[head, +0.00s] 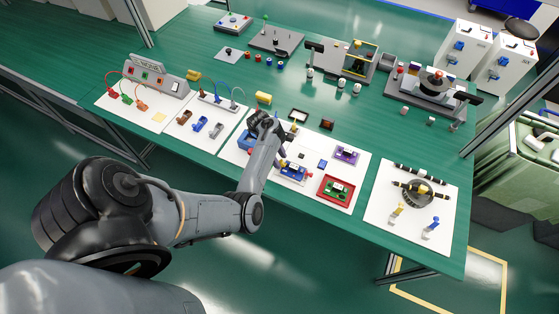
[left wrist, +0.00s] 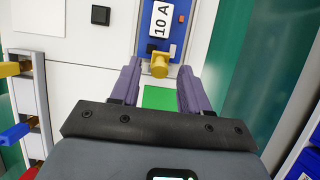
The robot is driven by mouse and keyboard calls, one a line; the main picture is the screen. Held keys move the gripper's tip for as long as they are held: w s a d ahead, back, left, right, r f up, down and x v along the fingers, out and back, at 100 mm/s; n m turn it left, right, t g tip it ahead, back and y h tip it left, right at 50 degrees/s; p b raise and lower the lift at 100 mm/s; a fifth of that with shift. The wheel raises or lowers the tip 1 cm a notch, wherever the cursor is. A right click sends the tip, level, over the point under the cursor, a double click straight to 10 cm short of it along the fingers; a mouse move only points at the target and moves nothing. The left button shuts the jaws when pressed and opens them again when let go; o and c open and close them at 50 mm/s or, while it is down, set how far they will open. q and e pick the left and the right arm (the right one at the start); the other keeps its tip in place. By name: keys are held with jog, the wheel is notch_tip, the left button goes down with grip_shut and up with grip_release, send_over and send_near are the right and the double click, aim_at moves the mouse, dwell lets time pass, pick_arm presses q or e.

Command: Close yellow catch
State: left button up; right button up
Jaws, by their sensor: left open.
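In the left wrist view, a yellow catch-like piece (left wrist: 160,64) sits at the lower end of a blue module (left wrist: 151,45) labelled "10 A". My left gripper (left wrist: 157,72) is open, with its purple fingers on either side of the yellow piece. I cannot tell whether they touch it. A green patch (left wrist: 158,98) shows between the fingers. In the head view, my left gripper (head: 281,153) is low over the white board beside a blue module (head: 293,172), partly hidden by my arm. My right gripper is not in view.
In the left wrist view, a grey frame with yellow, blue and red levers (left wrist: 15,132) stands at the left. A black square (left wrist: 100,15) lies on the white board. In the head view, a red tray (head: 335,191) and a purple module (head: 346,155) are nearby. Bare green table (head: 225,85) lies behind.

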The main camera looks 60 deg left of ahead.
pick_arm(q)
jog(key=shift+w+d+f, duration=0.1)
jog(key=shift+f, duration=0.3)
